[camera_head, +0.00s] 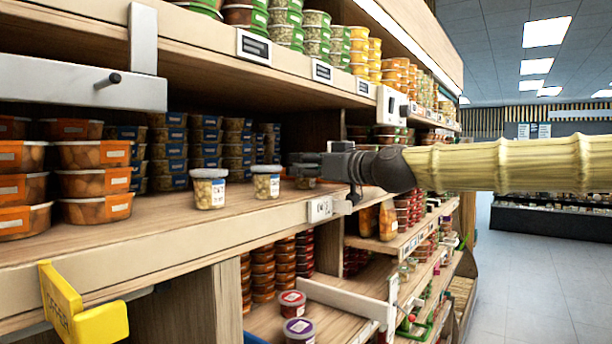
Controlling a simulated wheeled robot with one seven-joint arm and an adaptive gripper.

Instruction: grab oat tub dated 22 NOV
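Two small clear tubs with pale contents and white labels stand upright near the front of the middle shelf (130,243): a left tub (209,189) with a white lid and a right tub (266,182). The print on the labels is too small to read, so I cannot tell which is dated 22 NOV. My gripper (292,165) reaches in from the right, its dark fingers pointing left, just right of the right tub. The finger gap is unclear at this angle.
Stacked orange-banded tubs (95,182) stand at the left, and blue-banded stacks (205,150) behind. An upper shelf (290,72) hangs above my gripper. A yellow sign (80,312) juts out at lower left. The aisle floor (530,285) is clear.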

